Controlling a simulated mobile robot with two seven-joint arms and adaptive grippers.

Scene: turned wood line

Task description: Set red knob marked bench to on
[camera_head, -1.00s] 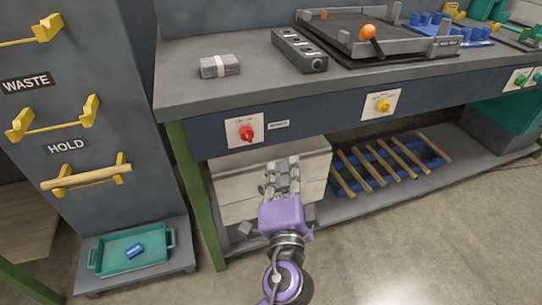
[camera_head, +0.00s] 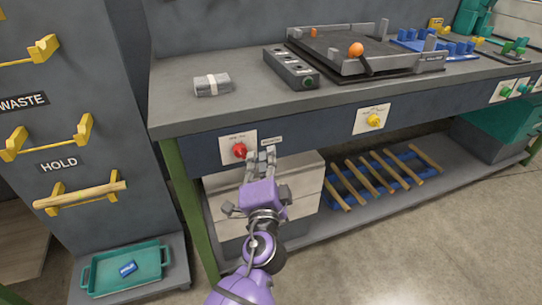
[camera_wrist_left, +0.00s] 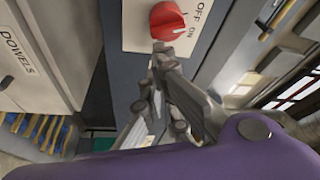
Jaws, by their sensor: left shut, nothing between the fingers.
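The red knob (camera_head: 239,150) sits on a white plate (camera_head: 226,144) on the front apron of the bench. It also shows large in the left wrist view (camera_wrist_left: 167,19), with OFF and ON printed on its plate (camera_wrist_left: 138,24). I cannot tell for sure which mark the knob points at. My left gripper (camera_head: 262,154) is shut and empty, just right of and slightly below the knob. In the left wrist view its fingertips (camera_wrist_left: 162,48) are very near the knob's edge; contact is unclear. My right gripper is out of view.
Below are a pale drawer unit (camera_head: 309,180) and a blue rack (camera_head: 408,157) with several wooden dowels. A grey panel with yellow hooks (camera_head: 75,139) stands at left.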

